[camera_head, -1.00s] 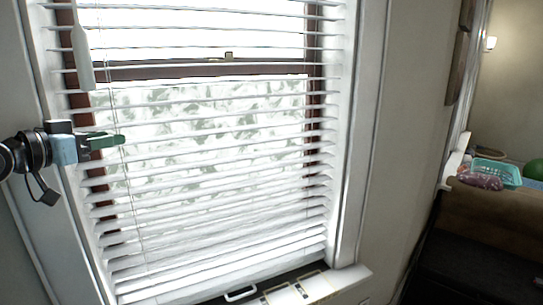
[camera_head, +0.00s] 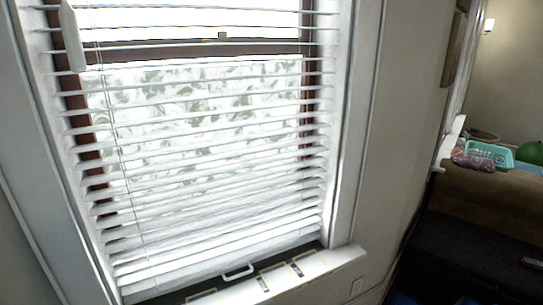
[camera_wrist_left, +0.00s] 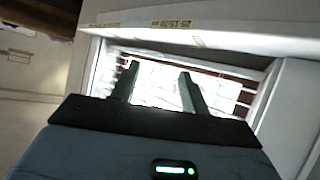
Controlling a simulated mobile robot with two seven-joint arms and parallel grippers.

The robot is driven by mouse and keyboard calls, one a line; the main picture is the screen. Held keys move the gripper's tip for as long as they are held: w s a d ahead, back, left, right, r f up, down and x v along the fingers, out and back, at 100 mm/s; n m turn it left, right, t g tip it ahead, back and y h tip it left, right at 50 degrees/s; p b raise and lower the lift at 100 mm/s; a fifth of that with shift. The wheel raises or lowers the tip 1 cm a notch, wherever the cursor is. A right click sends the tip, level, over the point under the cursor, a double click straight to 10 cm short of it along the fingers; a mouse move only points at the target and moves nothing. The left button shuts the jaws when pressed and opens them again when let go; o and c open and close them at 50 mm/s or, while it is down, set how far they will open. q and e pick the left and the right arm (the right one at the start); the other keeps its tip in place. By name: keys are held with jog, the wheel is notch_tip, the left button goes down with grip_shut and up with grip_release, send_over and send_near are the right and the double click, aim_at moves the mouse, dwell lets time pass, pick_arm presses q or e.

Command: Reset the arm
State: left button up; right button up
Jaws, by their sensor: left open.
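My left gripper (camera_wrist_left: 160,84) shows in the left wrist view with its two dark green fingers apart and nothing between them. Beyond the fingers is the bright window with its white frame; I cannot tell the distance. My left gripper is out of the head view. My right gripper is in neither view.
A window with white slatted blinds (camera_head: 200,170) fills the left of the head view. Its white sill (camera_head: 310,268) is below. At the right, a turquoise basket (camera_head: 490,153) and a green ball (camera_head: 530,153) sit beyond a brown surface (camera_head: 490,195).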

pick_arm(q)
jog(key=s+d+f+g+y, duration=0.1)
jog(key=s+f, duration=0.4)
jog(key=s, duration=0.5)
jog(key=s+d+f+g+y, duration=0.1)
jog(key=s+f, duration=0.3)
jog(key=s, duration=0.6)
jog(key=shift+s+d+f+n, duration=0.2)
jog(key=shift+d+f+n, duration=0.1)
jog(key=shift+f, duration=0.1)
